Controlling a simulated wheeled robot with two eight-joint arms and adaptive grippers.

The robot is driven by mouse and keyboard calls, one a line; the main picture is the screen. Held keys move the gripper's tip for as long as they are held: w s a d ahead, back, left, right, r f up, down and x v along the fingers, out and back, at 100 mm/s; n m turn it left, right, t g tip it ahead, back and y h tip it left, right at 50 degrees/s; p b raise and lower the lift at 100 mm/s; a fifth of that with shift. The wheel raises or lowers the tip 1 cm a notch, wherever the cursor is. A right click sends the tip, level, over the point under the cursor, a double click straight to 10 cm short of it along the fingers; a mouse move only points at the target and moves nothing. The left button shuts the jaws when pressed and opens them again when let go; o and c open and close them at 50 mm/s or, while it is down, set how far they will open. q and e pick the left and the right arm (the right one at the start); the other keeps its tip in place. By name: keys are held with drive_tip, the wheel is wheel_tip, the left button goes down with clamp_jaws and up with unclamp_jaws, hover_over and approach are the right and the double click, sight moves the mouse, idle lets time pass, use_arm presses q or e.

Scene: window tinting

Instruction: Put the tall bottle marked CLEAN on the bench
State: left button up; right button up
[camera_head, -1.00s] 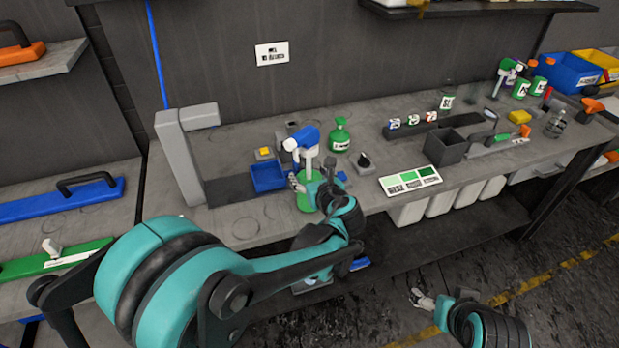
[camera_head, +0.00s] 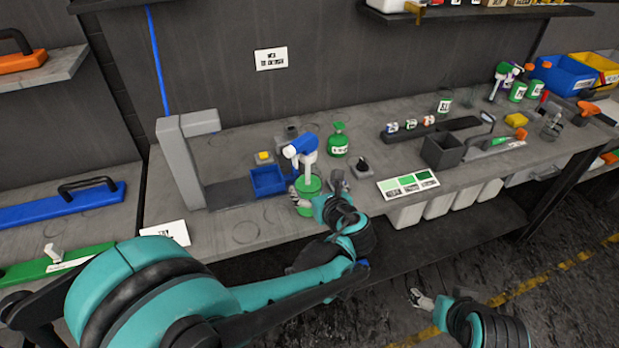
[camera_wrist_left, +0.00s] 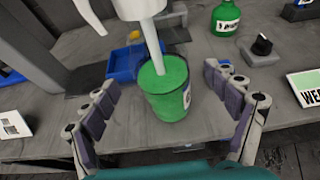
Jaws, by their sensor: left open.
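A tall spray bottle (camera_head: 309,186) with green liquid and a blue and white spray head stands upright near the front edge of the bench (camera_head: 232,222). In the left wrist view the bottle (camera_wrist_left: 164,92) is between my left gripper's fingers. Its label is turned mostly edge-on, so I cannot read the marking. My left gripper (camera_head: 318,194) is open, with one finger on each side of the bottle and visible gaps between (camera_wrist_left: 168,112). My right gripper (camera_head: 421,299) hangs low in front of the bench at the lower right, apart from everything; its finger opening is unclear.
A blue bin (camera_head: 267,181) is just left of the bottle. A squat green bottle (camera_head: 338,144) and a small dark knobbed item (camera_head: 362,164) stand behind and right. A grey post (camera_head: 180,165) rises at the left. A card with green swatches (camera_head: 408,184) lies right.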

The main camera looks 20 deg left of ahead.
use_arm(q)
drive_tip(key=p+v, duration=0.2)
drive_tip(key=v, duration=0.4)
drive_tip(key=s+a+f+n+g+h, duration=0.1)
drive_tip(key=s+a+n+g+h, duration=0.1)
drive_tip(key=s+n, duration=0.6)
drive_tip(key=s+a+f+n+g+h, duration=0.2)
drive_tip(key=s+n, duration=0.7)
drive_tip(key=n, duration=1.2)
drive_tip(key=a+h, duration=0.2)
drive_tip(key=h, duration=0.1)
drive_tip(key=shift+f+h, duration=0.3)
drive_tip(key=shift+s, duration=0.1)
